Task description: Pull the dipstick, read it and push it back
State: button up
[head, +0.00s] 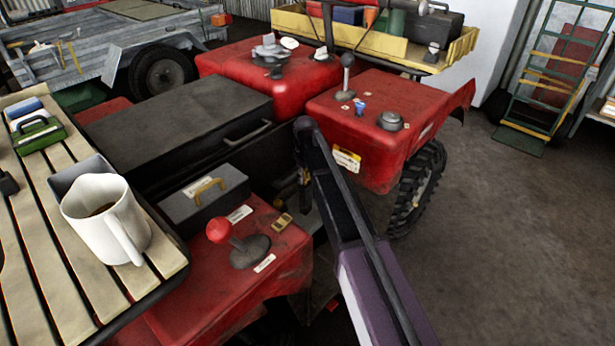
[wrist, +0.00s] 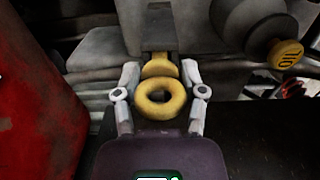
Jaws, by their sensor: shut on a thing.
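The dipstick's yellow ring handle (wrist: 160,113) is between the two grey fingers of my gripper (wrist: 160,72) in the wrist view. The fingers are shut on it from either side. A second yellow piece lies just beyond the ring, against grey engine parts. The rod is hidden, so I cannot tell how far it sits in its tube. In the head view my gripper (head: 304,178) is low in the gap between the red bodywork and the right fender, mostly hidden by my arm. A yellow cap marked OIL (wrist: 286,54) is right of the ring in the wrist view.
The red quad fender (head: 385,130) and its wheel (head: 418,187) stand close right of my arm. A grey box (head: 192,207) and a red-knobbed lever (head: 222,231) are at left. A white mug (head: 103,222) stands on the slatted rack. Floor at right is clear.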

jog(key=shift+f+b, duration=0.85)
jog(key=shift+f, duration=0.1)
jog(key=o, duration=1.2)
jog(key=shift+c, duration=0.2)
jog(key=shift+s+d, duration=0.1)
jog(key=s+d+m, duration=1)
jog(key=s+d, duration=1.4)
jog(key=s, duration=0.3)
notch_tip(320, 180, up, 30)
jog(key=w+p, duration=0.1)
jog(key=p, duration=2.8)
jog(key=shift+w+a+f+p, duration=0.15)
jog(key=shift+a+f+p, duration=0.05)
jog(key=shift+a+p, duration=0.15)
